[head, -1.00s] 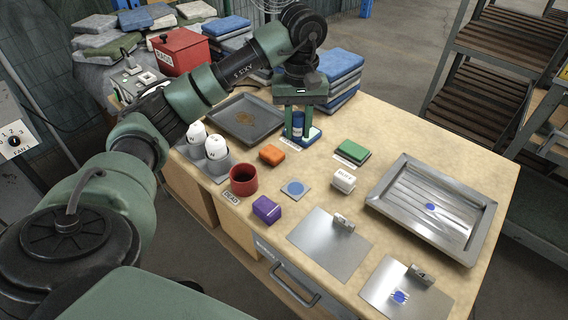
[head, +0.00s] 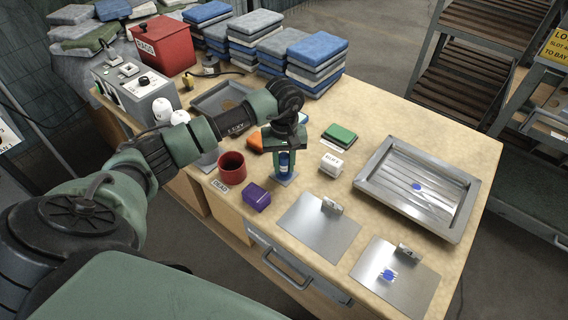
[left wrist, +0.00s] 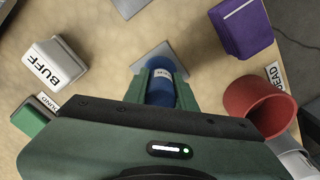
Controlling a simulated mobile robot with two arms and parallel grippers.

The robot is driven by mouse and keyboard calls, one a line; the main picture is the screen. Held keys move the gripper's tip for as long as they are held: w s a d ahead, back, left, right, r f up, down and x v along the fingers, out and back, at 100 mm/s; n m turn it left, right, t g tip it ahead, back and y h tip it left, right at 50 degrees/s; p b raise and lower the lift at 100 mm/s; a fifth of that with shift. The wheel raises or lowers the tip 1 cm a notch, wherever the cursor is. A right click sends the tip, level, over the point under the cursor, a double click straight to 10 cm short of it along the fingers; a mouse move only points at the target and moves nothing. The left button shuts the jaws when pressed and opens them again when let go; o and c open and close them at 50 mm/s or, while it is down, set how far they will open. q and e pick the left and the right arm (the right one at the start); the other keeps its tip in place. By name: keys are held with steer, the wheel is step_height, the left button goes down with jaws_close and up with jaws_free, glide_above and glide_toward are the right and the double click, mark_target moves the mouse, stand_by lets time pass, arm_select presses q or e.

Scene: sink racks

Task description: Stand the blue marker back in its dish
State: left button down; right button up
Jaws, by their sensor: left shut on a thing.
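My left gripper (head: 284,168) points down and is shut on the blue marker (head: 284,160), a short upright blue cylinder with a pale label band. The marker also shows between the fingers in the left wrist view (left wrist: 160,90). Directly below it is a small square grey plate (head: 288,181), which had a blue round spot in the earlier head view and seems to be the dish. The plate also shows in the left wrist view (left wrist: 152,54). The spot is now covered, and I cannot tell whether the marker's foot touches the plate. My right gripper is out of view.
Close by stand a red cup (head: 231,166), a purple block (head: 257,197), a white BUFF block (head: 331,164), an orange block (head: 256,143) and a green block (head: 340,133). A steel tray (head: 470,200) lies at the right. Flat metal plates (head: 318,230) lie in front.

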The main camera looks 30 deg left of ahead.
mark_target(284, 155)
arm_select(q)
steer(key=shift+f, duration=0.25)
steer(key=c, duration=1.1)
jaws_free()
steer(key=shift+c, duration=0.2)
steer(key=shift+w+r, duration=0.1)
steer(key=shift+r, duration=0.25)
step_height(284, 155, up, 12)
steer(key=shift+f+b, duration=0.2)
steer(key=shift+b, duration=0.4)
